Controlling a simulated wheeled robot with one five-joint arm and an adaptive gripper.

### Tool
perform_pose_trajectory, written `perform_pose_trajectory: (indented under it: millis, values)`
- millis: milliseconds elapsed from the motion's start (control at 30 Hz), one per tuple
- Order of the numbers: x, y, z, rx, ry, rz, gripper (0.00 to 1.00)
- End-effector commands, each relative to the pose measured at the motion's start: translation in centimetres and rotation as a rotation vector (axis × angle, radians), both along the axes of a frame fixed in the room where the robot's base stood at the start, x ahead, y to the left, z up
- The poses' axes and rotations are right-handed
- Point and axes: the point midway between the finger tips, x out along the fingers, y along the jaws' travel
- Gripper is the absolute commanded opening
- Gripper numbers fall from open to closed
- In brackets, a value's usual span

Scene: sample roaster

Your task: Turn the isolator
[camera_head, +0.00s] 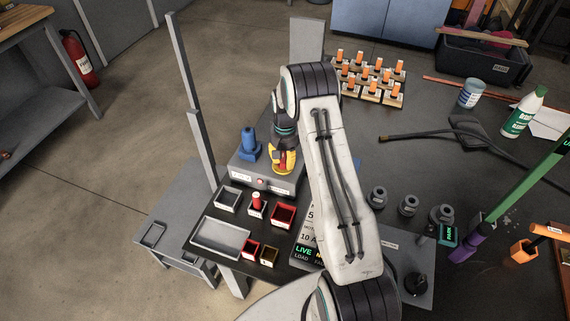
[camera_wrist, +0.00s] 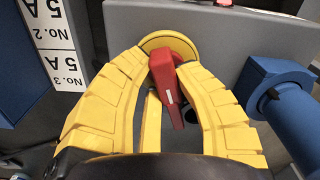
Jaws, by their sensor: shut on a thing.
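The isolator is a red handle (camera_wrist: 168,85) on a round yellow plate (camera_wrist: 170,42), fixed to a grey panel. In the wrist view my gripper (camera_wrist: 165,72) has its two yellow fingers closed around the red handle, one on each side. The handle hangs slightly tilted from the plate. In the head view my gripper (camera_head: 284,160) is at the grey box (camera_head: 268,186), and the isolator is mostly hidden by the fingers and my arm.
A blue socket (camera_head: 249,143) stands left of my gripper, and it also shows at the right in the wrist view (camera_wrist: 285,110). Small bins (camera_head: 228,200) lie nearer. Fuse rack (camera_head: 370,78) stands behind.

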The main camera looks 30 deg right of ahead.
Motion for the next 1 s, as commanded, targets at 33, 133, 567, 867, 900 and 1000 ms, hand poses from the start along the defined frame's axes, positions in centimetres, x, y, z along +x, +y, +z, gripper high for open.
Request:
perform_pose_trajectory:
  millis: [33,133,567,867,900,1000]
  values:
    - [0.03,-0.01,-0.53,0.0,0.0,0.042,0.0]
    - [0.05,-0.03,-0.47,0.0,0.001,0.134,0.0]
    - [0.19,-0.04,-0.3,0.001,0.003,0.452,0.0]
    - [0.2,-0.02,-0.22,0.002,0.005,0.556,0.0]
    - [0.2,-0.02,-0.21,0.002,0.005,0.563,0.0]
    - [0.21,-0.01,-0.19,0.002,0.005,0.575,0.0]
